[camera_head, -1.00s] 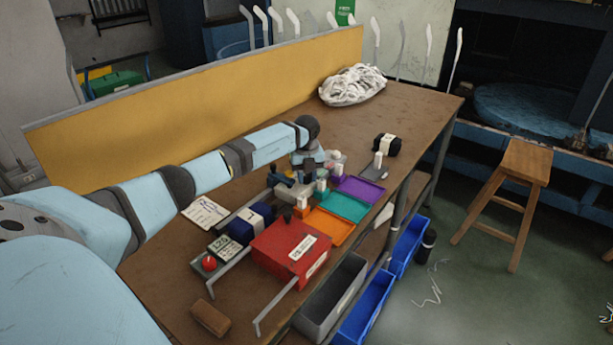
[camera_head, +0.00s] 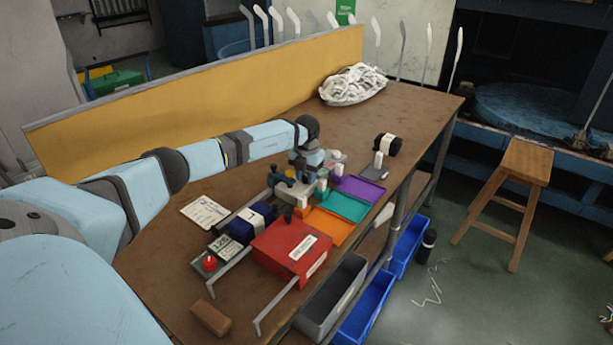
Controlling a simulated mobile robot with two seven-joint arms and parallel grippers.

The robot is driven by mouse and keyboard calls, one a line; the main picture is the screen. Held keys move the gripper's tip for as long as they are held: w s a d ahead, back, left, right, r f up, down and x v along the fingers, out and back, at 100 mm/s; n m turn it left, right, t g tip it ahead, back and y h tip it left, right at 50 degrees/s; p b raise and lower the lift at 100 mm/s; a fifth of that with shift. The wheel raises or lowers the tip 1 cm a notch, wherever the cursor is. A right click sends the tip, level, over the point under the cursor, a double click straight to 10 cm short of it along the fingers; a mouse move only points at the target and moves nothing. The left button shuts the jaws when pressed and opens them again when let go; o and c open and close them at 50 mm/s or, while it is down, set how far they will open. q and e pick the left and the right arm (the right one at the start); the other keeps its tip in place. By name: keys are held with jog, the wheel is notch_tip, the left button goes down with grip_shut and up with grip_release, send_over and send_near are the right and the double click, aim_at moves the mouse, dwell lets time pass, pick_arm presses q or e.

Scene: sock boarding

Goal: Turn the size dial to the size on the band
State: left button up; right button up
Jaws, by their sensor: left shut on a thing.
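The red box (camera_head: 282,253) stands on the brown workbench with a white label and two metal arms reaching toward the front. The dark knob (camera_head: 288,213) at its back edge appears to be the size dial. My left gripper (camera_head: 289,200) reaches down there and is shut on it; the fingers are small and partly hidden, and the dial's setting cannot be read. A dark blue sock roll (camera_head: 247,228) with a white band lies left of the box. A black roll (camera_head: 387,145) with a white band lies farther back. Band print is too small to read. My right gripper is out of view.
Orange (camera_head: 331,226), teal (camera_head: 346,204) and purple (camera_head: 360,189) trays line the bench's right side. A red button (camera_head: 209,262) and a small display (camera_head: 222,245) sit at the left. A brown block (camera_head: 210,317) lies in front. White socks (camera_head: 353,85) are heaped at the back.

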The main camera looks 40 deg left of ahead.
aim_at(306, 176)
pick_arm(q)
jog(key=shift+m, duration=0.4)
jog(key=o, duration=0.7)
jog(key=shift+c, duration=0.2)
notch_tip(306, 176, up, 14)
jog(key=shift+p, duration=0.3)
